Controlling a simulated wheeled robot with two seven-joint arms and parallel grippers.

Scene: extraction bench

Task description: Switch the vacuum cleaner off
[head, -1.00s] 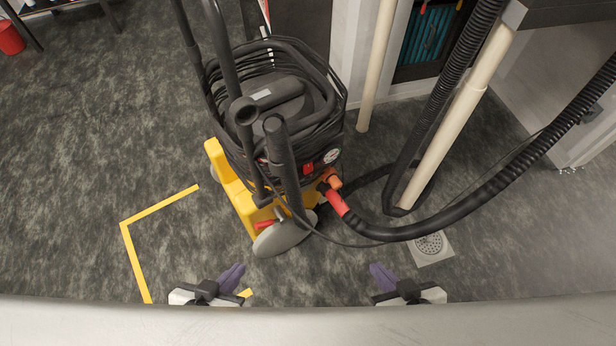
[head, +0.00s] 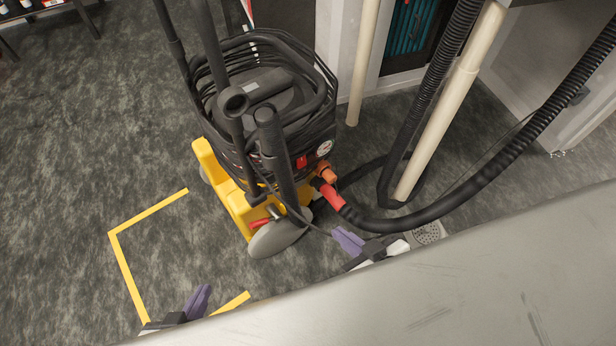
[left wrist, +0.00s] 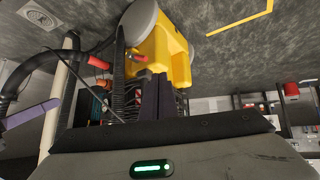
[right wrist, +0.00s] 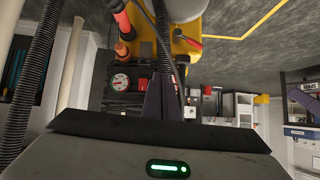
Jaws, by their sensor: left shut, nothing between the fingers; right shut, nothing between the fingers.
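The vacuum cleaner (head: 262,125) stands on the floor ahead of me, a black drum wrapped in cable on a yellow base (head: 232,210). A red switch (head: 302,161) sits on its front beside a round white gauge (head: 324,147). In the right wrist view the red switch (right wrist: 142,83) and the gauge (right wrist: 121,81) show upside down. My left gripper (head: 203,290) is shut and empty, low and left of the base. My right gripper (head: 338,234) is shut and empty, near the hose and apart from the switch in the picture.
A thick black hose (head: 440,222) runs from the red and orange connector (head: 331,192) toward the right. A cream pipe (head: 440,110) stands right of the vacuum. A floor drain (head: 429,233) lies beneath the hose. Yellow tape (head: 128,270) marks open floor at left.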

